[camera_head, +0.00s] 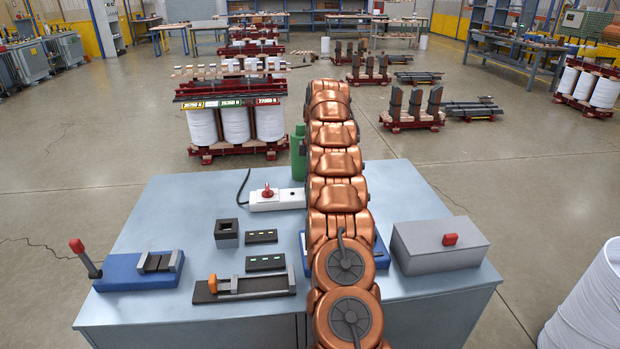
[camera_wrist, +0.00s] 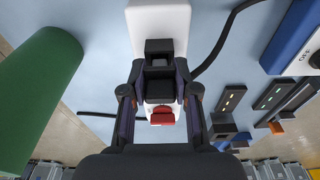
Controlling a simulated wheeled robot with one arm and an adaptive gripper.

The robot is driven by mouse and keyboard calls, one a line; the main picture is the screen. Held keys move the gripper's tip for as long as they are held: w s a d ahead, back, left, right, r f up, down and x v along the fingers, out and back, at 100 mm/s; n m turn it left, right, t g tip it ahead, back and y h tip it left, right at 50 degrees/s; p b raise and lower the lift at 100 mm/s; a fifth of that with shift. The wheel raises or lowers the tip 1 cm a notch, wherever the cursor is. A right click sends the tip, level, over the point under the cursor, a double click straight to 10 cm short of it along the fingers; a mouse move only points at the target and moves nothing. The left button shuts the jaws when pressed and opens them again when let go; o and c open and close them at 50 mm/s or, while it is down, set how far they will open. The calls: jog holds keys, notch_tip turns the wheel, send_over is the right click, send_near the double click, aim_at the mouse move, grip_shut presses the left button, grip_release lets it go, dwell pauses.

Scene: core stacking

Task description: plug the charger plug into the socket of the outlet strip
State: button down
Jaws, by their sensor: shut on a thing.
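The white outlet strip (camera_head: 290,199) lies on the blue-grey table, with a red switch (camera_head: 267,191) near its left end. The arm hides its right part. In the wrist view the strip (camera_wrist: 158,18) runs top to bottom under my gripper (camera_wrist: 160,77), with the red switch (camera_wrist: 162,118) below. My gripper is shut on a black block, the charger plug (camera_wrist: 159,48), which is over the strip and hides its middle. The sockets are hidden, and I cannot tell whether the plug touches the strip. In the head view my arm hides gripper and plug.
A green cylinder (camera_head: 298,152) stands close behind the strip. A black cable (camera_wrist: 222,42) curves right of the plug. A grey box with red button (camera_head: 440,258), a blue lever fixture (camera_head: 122,272), a dark square holder (camera_head: 227,234) and a slider fixture (camera_head: 245,288) stand on the table.

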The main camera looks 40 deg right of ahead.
jog(key=shift+f, duration=0.3)
jog(key=shift+r, duration=0.2)
jog(key=shift+r, duration=0.5)
jog(key=shift+r+p, duration=0.25)
jog(key=shift+p, duration=0.2)
jog(key=shift+f+b, duration=0.75)
jog(key=shift+f, duration=0.15)
dwell(1.3)
jog(key=c, duration=0.8)
grip_release()
